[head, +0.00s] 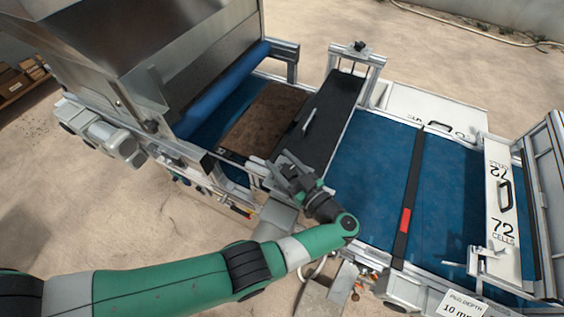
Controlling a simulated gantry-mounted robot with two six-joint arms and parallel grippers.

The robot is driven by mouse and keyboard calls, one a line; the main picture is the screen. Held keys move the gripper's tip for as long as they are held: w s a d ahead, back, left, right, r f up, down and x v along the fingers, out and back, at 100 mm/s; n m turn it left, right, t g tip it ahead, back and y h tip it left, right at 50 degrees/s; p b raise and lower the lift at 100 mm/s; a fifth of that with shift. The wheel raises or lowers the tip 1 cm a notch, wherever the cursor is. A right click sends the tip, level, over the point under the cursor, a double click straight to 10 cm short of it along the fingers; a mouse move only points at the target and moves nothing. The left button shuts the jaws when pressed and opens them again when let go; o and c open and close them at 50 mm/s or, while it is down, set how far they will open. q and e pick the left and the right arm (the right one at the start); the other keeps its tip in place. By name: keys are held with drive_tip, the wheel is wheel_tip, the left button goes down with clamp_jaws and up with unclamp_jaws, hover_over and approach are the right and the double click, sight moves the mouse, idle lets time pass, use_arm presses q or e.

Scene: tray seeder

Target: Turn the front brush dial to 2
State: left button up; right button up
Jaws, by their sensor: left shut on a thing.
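My left gripper (284,168) is shut at the near end of the black brush cover (330,118). It is closed on the front brush dial, which the fingers and wrist hide, so its marks and setting cannot be read. A small dark knob (359,46) stands on the metal bracket at the far end of the same cover. My right gripper is not in view.
A tray of brown soil (264,118) lies on the blue belt, left of the brush cover. A steel hopper (150,45) rises at upper left. The belt (365,165) right of the cover is bare up to a black crossbar (408,195).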

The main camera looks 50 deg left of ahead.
sight(295, 177)
use_arm(q)
drive_tip(key=o, duration=1.4)
drive_tip(key=d+b, duration=0.4)
drive_tip(key=d, duration=0.5)
drive_tip(key=shift+d+f+b, duration=0.15)
drive_tip(key=shift+d+b, duration=0.2)
drive_tip(key=shift+b, duration=0.05)
drive_tip(key=shift+s+d+r+b, duration=0.1)
drive_tip(key=shift+d+b, duration=0.1)
drive_tip(key=shift+d, duration=0.3)
drive_tip(key=shift+s+d+r+b, duration=0.1)
drive_tip(key=shift+d+b, duration=0.1)
drive_tip(key=shift+d, duration=0.25)
